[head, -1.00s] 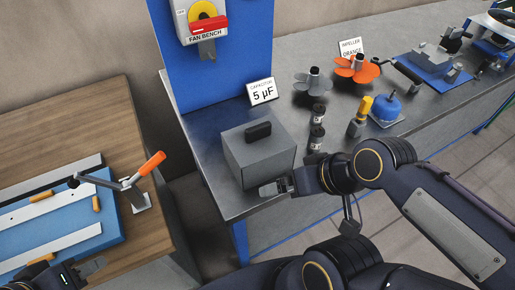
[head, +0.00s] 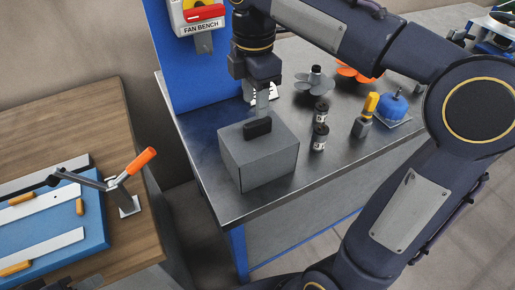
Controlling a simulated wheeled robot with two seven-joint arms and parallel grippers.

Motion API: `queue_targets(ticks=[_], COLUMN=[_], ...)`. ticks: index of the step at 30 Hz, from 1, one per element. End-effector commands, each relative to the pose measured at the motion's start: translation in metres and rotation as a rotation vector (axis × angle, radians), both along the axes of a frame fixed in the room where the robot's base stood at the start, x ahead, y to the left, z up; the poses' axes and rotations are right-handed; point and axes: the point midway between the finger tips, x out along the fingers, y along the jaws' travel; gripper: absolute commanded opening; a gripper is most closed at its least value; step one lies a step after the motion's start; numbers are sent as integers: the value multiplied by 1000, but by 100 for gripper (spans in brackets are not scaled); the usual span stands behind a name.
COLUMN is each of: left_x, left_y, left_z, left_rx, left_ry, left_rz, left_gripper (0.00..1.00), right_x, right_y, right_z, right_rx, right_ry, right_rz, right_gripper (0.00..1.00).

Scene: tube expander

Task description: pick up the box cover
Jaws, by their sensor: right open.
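The grey box (head: 262,167) stands on the metal bench top near its front left corner. Its cover (head: 235,138) is on top and carries a black block handle (head: 257,128). My right gripper (head: 262,112) points down from above, its fingertips just over or at the handle. It is open; whether the fingers straddle or touch the handle I cannot tell. Only a dark bit of my left arm shows at the bottom left edge, and its jaws cannot be made out.
A blue panel (head: 172,70) rises behind. The wooden table (head: 80,112) is at left.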

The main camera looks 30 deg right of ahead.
Motion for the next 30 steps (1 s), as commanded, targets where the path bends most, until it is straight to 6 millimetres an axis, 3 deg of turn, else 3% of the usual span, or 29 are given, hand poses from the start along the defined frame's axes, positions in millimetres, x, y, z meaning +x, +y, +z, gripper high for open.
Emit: queue_targets(ticks=[16, 26, 30], left_x=[0, 0, 0], left_y=[0, 0, 0], left_z=[-18, -18, -18], left_rx=[0, 0, 0], left_ry=[0, 0, 0], left_rz=[0, 0, 0], left_gripper=[36, 36, 36], right_x=[-1, -1, -1], right_y=[-6, -6, -6], right_z=[-69, -76, -75], right_rx=[-1, 1, 1], right_ry=[3, 1, 1], right_rz=[5, 4, 4], right_gripper=[42, 42, 25])
